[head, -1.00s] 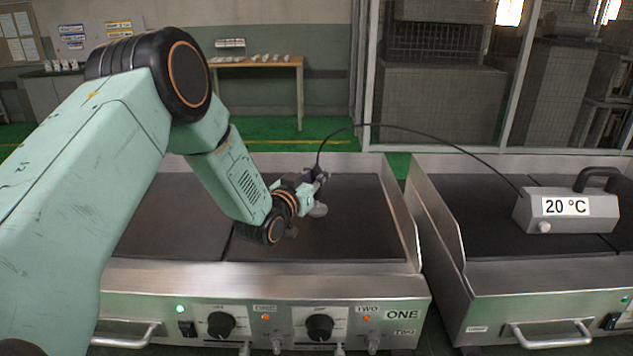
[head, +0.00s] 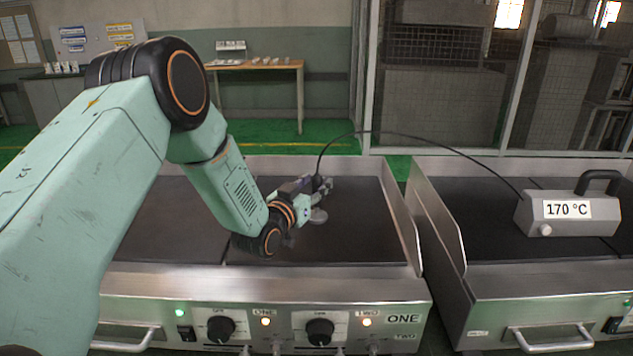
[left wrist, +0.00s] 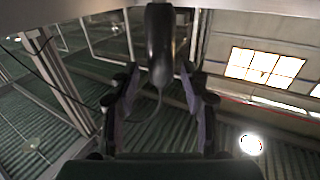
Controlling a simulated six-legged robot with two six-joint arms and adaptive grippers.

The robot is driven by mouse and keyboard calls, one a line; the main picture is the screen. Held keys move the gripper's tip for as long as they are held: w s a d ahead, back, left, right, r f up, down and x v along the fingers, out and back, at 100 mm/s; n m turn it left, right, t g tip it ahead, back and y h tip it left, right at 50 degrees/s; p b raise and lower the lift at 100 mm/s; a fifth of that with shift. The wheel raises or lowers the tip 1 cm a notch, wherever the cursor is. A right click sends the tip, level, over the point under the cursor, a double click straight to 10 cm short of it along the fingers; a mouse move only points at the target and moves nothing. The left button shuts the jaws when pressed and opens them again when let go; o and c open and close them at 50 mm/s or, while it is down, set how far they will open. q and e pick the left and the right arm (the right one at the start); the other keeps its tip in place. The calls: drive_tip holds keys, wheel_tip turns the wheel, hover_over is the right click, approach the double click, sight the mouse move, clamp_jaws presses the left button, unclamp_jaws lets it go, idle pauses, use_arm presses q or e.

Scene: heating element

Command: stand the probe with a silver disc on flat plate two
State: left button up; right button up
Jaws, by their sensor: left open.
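The probe has a dark handle (head: 317,181) and a silver disc (head: 319,215) at its lower end. It stands roughly upright over the right-hand plate, flat plate two (head: 365,235), above the TWO label. The disc appears to rest on the plate, though contact is too small to confirm. My left gripper (head: 323,186) is open around the handle. In the left wrist view, the black handle (left wrist: 160,50) lies between the spread fingers (left wrist: 160,105). My right gripper is not in view.
Steel side walls (head: 400,215) edge the plate. The left plate (head: 175,220) is bare. Two knobs (head: 320,332) sit on the front panel.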

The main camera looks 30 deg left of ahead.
use_arm(q)
drive_tip(key=s+p, duration=0.1)
drive_tip(key=s, duration=0.4)
drive_tip(key=shift+a, duration=0.1)
drive_tip(key=shift+s, duration=0.6)
